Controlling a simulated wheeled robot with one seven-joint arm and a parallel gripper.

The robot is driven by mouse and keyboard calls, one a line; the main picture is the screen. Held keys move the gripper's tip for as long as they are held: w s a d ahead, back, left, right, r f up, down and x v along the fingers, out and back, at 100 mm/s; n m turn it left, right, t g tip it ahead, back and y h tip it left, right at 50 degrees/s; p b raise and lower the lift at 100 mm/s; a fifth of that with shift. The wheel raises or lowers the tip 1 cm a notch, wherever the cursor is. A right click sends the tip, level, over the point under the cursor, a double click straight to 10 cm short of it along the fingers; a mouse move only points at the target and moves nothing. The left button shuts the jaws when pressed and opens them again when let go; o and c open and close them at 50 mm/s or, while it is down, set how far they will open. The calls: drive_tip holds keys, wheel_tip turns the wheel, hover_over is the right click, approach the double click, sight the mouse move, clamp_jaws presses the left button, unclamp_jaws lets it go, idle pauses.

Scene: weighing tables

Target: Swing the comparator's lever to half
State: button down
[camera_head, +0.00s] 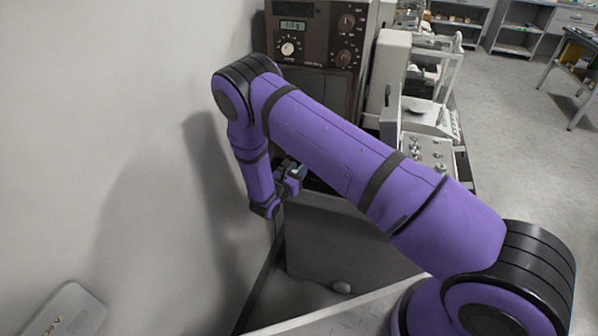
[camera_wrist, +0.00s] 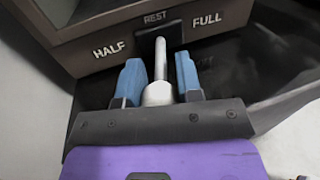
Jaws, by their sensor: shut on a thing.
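The comparator's lever (camera_wrist: 159,62) is a pale metal rod with a thicker end, seen in the wrist view. It comes out of a dark slot under the REST mark (camera_wrist: 155,17), between the HALF mark (camera_wrist: 109,49) on the left and the FULL mark (camera_wrist: 207,20) on the right. My gripper (camera_wrist: 160,82) has its blue fingers on both sides of the lever, shut on its thicker end; a slight gap seems to show at the left finger. In the head view my gripper (camera_head: 292,178) is small, low in front of the brown comparator (camera_head: 318,45), and the lever is hidden there.
A pale wall (camera_head: 110,120) runs close along the left of my arm. A balance with a glass case (camera_head: 430,85) stands right of the comparator, partly behind my arm. A grey device (camera_head: 72,312) lies at the lower left. Open floor (camera_head: 500,110) shows at the right.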

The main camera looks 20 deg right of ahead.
drive_tip(key=c, duration=0.8)
unclamp_jaws()
drive_tip(key=v, duration=1.1)
drive_tip(key=shift+w, duration=0.1)
